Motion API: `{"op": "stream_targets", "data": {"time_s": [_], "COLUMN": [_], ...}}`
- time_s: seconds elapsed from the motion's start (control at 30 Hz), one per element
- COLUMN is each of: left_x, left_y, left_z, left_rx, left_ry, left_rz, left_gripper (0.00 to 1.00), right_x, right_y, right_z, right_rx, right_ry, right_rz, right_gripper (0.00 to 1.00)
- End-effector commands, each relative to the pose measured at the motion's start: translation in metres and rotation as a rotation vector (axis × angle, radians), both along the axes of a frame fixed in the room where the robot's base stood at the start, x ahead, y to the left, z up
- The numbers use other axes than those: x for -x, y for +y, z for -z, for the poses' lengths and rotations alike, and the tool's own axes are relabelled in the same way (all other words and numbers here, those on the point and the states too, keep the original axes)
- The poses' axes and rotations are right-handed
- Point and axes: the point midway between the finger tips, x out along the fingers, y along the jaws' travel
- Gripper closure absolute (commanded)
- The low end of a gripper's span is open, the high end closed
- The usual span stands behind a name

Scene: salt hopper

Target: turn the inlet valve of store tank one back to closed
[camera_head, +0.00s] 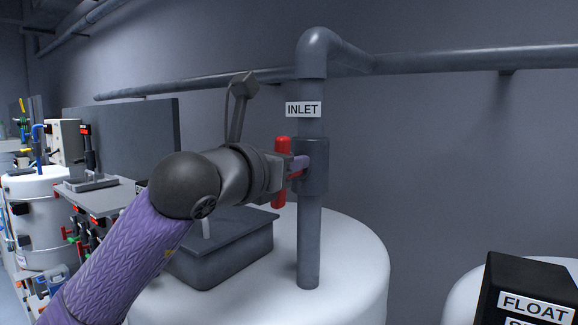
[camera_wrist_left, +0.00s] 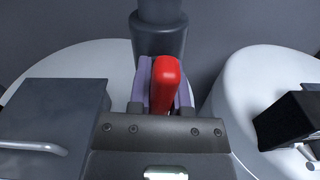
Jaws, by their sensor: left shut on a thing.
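The inlet valve has a red handle (camera_head: 282,146) on a grey valve body (camera_head: 315,178) in the vertical inlet pipe, below the INLET label (camera_head: 303,109). The handle stands upright, in line with the pipe. My left gripper (camera_head: 297,166) reaches in from the left and is shut on the handle. In the left wrist view the red handle (camera_wrist_left: 165,84) sits between the fingers of the gripper (camera_wrist_left: 163,92), in front of the valve body (camera_wrist_left: 158,35). The fingers cover the handle's middle. The white store tank (camera_head: 345,245) is below. My right gripper is not in view.
A grey hatch box (camera_head: 225,255) sits on the tank top, under my left arm. A black box labelled FLOAT (camera_head: 525,285) stands on another white tank at the right. A long pipe (camera_head: 450,60) runs along the wall. A bench with tools (camera_head: 105,195) is at the left.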

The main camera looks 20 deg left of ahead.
Motion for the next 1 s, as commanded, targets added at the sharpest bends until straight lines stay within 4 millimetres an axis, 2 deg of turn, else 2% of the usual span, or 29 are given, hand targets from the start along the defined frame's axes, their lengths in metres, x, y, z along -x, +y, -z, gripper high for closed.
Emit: {"op": "stream_targets", "data": {"time_s": [0.4,1.0], "left_x": [0.003,0.005], "left_y": [-0.005,-0.011], "left_z": [0.002,0.007], "left_rx": [-0.342,-0.877], "left_ry": [-0.133,-0.326], "left_rz": [-0.002,-0.001], "left_gripper": [1.00,1.00], "right_x": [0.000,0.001], "right_y": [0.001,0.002], "right_z": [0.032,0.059], "right_rx": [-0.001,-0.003], "right_ry": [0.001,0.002], "right_rz": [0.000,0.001], "right_gripper": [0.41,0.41]}}
